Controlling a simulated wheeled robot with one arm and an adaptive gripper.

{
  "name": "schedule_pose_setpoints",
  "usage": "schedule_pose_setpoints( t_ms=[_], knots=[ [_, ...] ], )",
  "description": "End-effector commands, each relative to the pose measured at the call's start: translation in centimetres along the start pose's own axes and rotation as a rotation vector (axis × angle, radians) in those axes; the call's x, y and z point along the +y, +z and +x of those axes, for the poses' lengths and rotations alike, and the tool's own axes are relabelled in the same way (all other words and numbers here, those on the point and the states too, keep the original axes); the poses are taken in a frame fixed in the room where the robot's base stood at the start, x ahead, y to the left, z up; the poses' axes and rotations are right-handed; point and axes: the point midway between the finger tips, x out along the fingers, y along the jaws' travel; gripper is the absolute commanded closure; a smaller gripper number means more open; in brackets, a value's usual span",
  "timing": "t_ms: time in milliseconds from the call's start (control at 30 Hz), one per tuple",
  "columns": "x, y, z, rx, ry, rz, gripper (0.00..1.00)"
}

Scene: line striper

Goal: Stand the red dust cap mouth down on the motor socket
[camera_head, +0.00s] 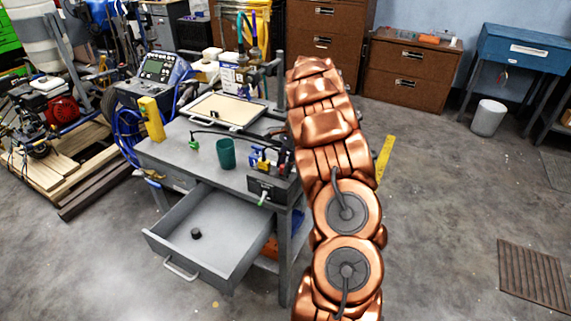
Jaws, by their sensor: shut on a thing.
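My copper-coloured arm reaches up through the middle of the picture, over the right side of a grey workbench (185,165). My gripper is not visible; the arm appears to hide it. I cannot make out the red dust cap. I cannot pick out the motor socket for sure. A black box (266,187) with a green plug (263,198) sits at the bench's front right edge. Blue and yellow connectors (262,160) stand behind it, close to my arm.
A dark green cup (226,153) stands on the bench near a cable and a small green part (193,144). A yellow device (151,119) is at the left edge. The drawer (222,235) is pulled open, with a small black round part (196,234) inside.

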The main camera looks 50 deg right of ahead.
Motion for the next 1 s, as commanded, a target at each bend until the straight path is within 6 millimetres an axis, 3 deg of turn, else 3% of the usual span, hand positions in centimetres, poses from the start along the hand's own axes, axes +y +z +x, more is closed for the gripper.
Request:
schedule_pose_setpoints(
  t_ms=[500, 533, 733, 1000],
  knots=[
    [-0.1, -0.3, 1.4, -0.001, -0.002, -0.001, 0.83],
    [-0.1, -0.4, 1.4, -0.001, -0.002, 0.0, 0.66],
    [0.0, -0.4, 1.3, -0.001, -0.002, 0.0, 0.45],
    [0.0, -0.3, 1.3, -0.001, -0.001, 0.0, 0.44]
  ],
)
